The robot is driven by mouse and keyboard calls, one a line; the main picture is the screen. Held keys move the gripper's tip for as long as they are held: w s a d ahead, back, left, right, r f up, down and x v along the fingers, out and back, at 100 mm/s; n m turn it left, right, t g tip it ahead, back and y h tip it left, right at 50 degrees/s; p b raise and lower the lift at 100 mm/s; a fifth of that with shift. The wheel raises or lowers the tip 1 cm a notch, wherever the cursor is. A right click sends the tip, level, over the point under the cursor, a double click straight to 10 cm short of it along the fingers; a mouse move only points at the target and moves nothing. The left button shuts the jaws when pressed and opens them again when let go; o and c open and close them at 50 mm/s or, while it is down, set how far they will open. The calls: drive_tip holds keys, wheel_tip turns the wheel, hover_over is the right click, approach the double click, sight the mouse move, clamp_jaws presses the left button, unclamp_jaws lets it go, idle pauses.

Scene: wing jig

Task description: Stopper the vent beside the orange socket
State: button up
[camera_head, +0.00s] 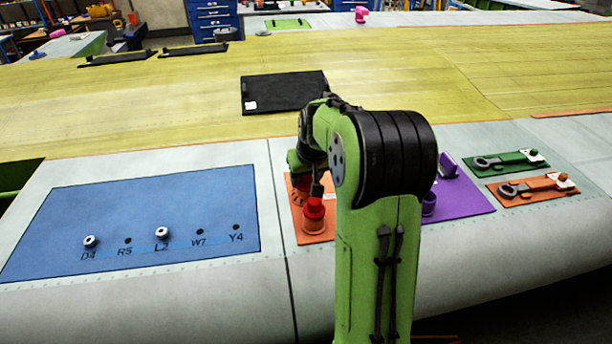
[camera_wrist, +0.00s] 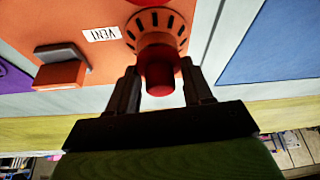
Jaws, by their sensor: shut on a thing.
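The orange panel (camera_head: 314,239) lies left of my arm in the head view. A slotted orange vent ring (camera_wrist: 140,22) shows in the wrist view, beside a white label reading VENT (camera_wrist: 102,34). My gripper (camera_wrist: 160,88) is shut on a red stopper (camera_wrist: 160,76), which lines up with the ring. Whether it is seated there I cannot tell. In the head view, the orange socket (camera_head: 313,229) stands at the panel's near side with a red knob (camera_head: 313,209) on top. My arm hides much of the panel.
An orange block (camera_wrist: 62,74) with a grey top stands on the panel. A purple panel (camera_head: 470,204) is right of my arm. The blue panel (camera_head: 190,200) with labelled holes is left. Green (camera_head: 515,162) and orange (camera_head: 530,190) tool plates lie further right.

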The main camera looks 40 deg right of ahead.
drive_tip(key=o, duration=1.1)
drive_tip(key=p+v, duration=0.1)
drive_tip(key=v, duration=1.4)
drive_tip(key=shift+s+r+p, duration=0.15)
drive_tip(key=shift+r+p, duration=0.2)
drive_tip(key=shift+p, duration=0.05)
drive_tip(key=shift+f, duration=0.1)
